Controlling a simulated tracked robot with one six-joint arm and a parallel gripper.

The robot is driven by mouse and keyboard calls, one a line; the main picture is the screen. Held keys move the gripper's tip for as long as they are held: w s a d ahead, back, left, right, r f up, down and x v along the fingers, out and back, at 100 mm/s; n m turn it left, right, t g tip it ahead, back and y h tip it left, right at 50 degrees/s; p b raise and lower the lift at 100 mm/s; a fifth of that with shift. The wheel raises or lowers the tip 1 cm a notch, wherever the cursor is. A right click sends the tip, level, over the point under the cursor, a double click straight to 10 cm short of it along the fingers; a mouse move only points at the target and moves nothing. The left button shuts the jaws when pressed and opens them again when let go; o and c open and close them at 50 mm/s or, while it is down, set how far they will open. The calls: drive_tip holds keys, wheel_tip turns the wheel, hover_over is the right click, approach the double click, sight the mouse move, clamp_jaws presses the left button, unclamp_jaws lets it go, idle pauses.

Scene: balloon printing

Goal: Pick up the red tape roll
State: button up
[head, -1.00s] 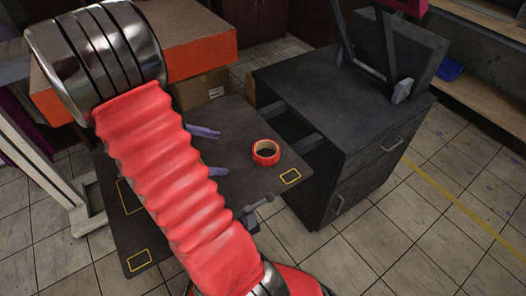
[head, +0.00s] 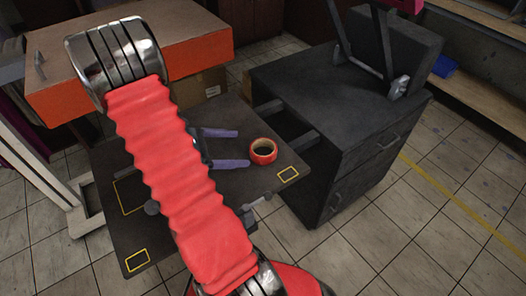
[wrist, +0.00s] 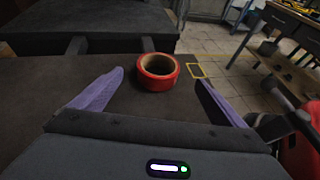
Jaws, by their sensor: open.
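The red tape roll (head: 263,151) lies flat on the dark table (head: 232,184), near its right edge. Its hollow tan core faces up. My gripper (head: 238,149) has two purple fingers, spread apart and pointing right at the roll, with their tips just short of it. In the wrist view the roll (wrist: 157,72) sits ahead, between and slightly beyond the open fingertips (wrist: 160,76). Nothing is between the fingers. My red arm hides part of the table in the head view.
A black cabinet (head: 350,150) stands right behind the table, with grey bars between them. An orange-sided bench (head: 80,92) is at the back left, with a cardboard box (head: 205,85) below. Yellow outlines (head: 288,174) mark the table. Tiled floor lies open at the right.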

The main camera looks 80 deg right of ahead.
approach(274, 148)
drive_tip(key=shift+s+d+f, duration=0.25)
drive_tip(key=shift+s, duration=0.3)
drive_tip(key=shift+x, duration=2.6)
drive_tip(key=shift+w+d+f, duration=0.1)
drive_tip(key=shift+w, duration=0.05)
drive_tip(key=c, duration=1.2)
drive_tip(key=shift+r, duration=5)
